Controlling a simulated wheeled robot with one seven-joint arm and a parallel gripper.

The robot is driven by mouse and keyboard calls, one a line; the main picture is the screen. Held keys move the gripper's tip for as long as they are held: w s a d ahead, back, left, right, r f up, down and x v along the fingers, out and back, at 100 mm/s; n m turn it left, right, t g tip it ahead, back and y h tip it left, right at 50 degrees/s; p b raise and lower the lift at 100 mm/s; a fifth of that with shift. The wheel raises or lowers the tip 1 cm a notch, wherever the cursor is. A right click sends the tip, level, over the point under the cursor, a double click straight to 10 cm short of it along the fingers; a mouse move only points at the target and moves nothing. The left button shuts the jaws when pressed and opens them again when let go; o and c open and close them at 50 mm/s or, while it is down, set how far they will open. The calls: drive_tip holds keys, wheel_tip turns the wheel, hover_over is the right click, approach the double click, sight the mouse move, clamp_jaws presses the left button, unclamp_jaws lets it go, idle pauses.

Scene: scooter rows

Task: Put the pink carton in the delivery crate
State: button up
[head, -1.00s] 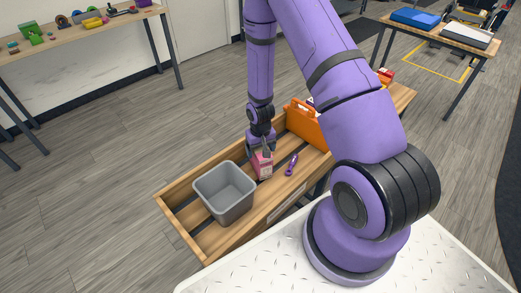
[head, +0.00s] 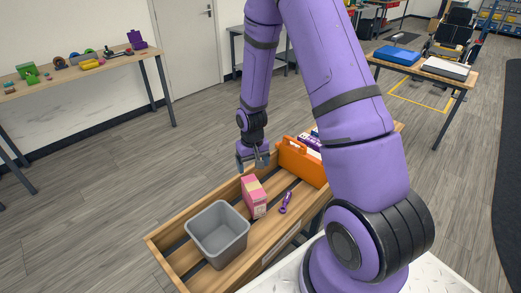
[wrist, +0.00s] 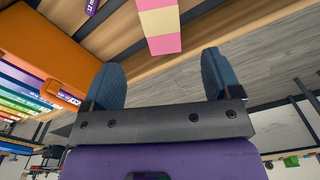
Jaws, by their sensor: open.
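The pink carton (head: 254,197), with a cream band, stands upright on the slats of a long wooden crate (head: 165,257). It stands just right of a grey open bin (head: 217,234), which is also in the wooden crate and looks empty. I cannot tell which of these two is the delivery crate. My gripper (head: 256,162) is open and empty, above and behind the carton, near the crate's far side. In the wrist view the carton (wrist: 158,28) shows beyond the open fingers (wrist: 160,78), apart from them.
A small purple tool (head: 286,203) lies on the slats right of the carton. An orange holder (head: 302,165) with boxes or books stands further right in the crate. A table (head: 90,72) with small items is at the back left. Another table (head: 440,75) is at the back right.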

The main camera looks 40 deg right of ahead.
drive_tip(key=s+a+r+t, duration=0.1)
drive_tip(key=s+r, duration=0.1)
drive_tip(key=r, duration=1)
drive_tip(key=s+a+r+t, duration=0.1)
drive_tip(key=s+a+r, duration=0.15)
drive_tip(key=r, duration=0.95)
drive_tip(key=s+a+r+n+t, duration=0.2)
drive_tip(key=s+a+r+t, duration=0.1)
drive_tip(key=s+r, duration=1.2)
drive_tip(key=s, duration=0.4)
drive_tip(key=shift+s, duration=0.15)
